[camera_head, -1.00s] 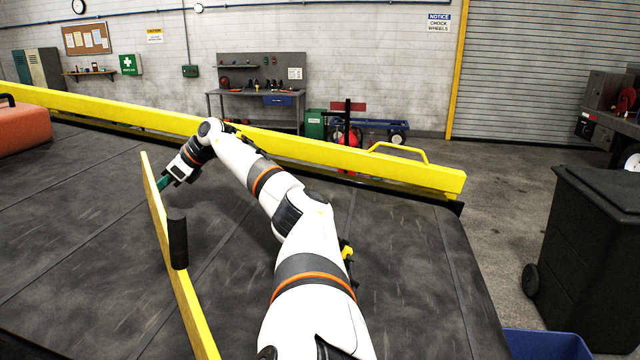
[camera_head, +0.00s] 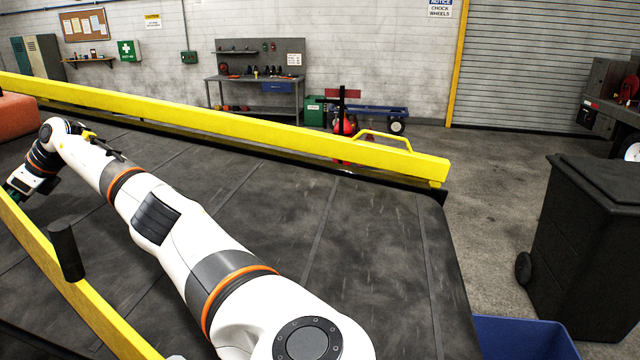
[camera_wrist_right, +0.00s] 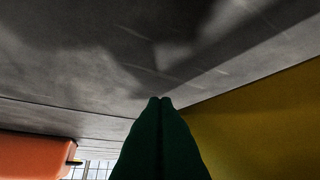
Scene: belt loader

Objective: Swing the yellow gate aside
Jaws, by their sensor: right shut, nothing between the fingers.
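The yellow gate (camera_head: 95,308) is a long bar with a black upright grip (camera_head: 66,250), slanting over the belt at the lower left of the head view. Its far end runs out of the left edge. My right arm reaches across the belt to the left, and my right gripper (camera_head: 12,190) is beside the gate near the left edge. In the right wrist view its green fingers (camera_wrist_right: 160,102) are shut together and empty. A yellow face (camera_wrist_right: 265,120), likely the gate, is close on their right; I cannot tell whether they touch. My left gripper is not in view.
A yellow rail (camera_head: 250,128) runs along the belt's far side. The dark belt (camera_head: 370,240) is clear on the right. An orange case (camera_head: 18,115) lies at the left, also in the wrist view (camera_wrist_right: 35,155). A black bin (camera_head: 590,250) and blue tub (camera_head: 525,338) stand right.

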